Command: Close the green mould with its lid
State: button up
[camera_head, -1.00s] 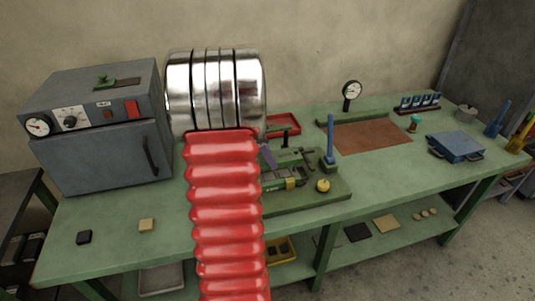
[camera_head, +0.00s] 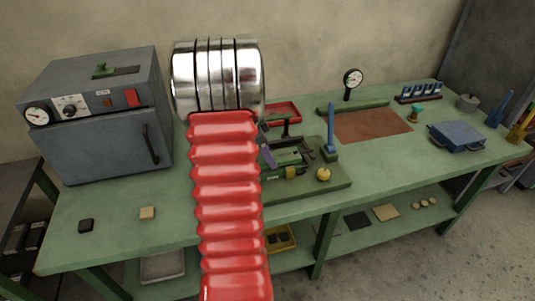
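My arm, with its metal drum and red ribbed sleeve, covers the left middle of the bench. A grey-purple piece (camera_head: 266,152) shows at the sleeve's right edge; it may be part of my gripper, but the fingertips are hidden and I cannot tell whether they hold anything. Beside it, a green fixture (camera_head: 292,150) with dark bars and a small yellow part stands on a green base plate, partly hidden by the arm. I cannot tell whether the green mould is in it.
The grey oven (camera_head: 100,115) stands at the left. A blue lever (camera_head: 331,130) and yellow knob (camera_head: 323,174) are right of the fixture. A blue box with handles (camera_head: 457,137) is at right. The front-left bench is fairly clear.

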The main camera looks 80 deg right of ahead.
jog(key=shift+f, duration=0.5)
jog(key=shift+w, duration=0.1)
dwell(0.7)
jog(key=o, duration=1.8)
jog(key=shift+f, duration=0.1)
jog(key=v, duration=1.3)
jog(key=shift+r, duration=0.3)
jog(key=shift+w+a, duration=0.1)
jog(key=shift+w, duration=0.05)
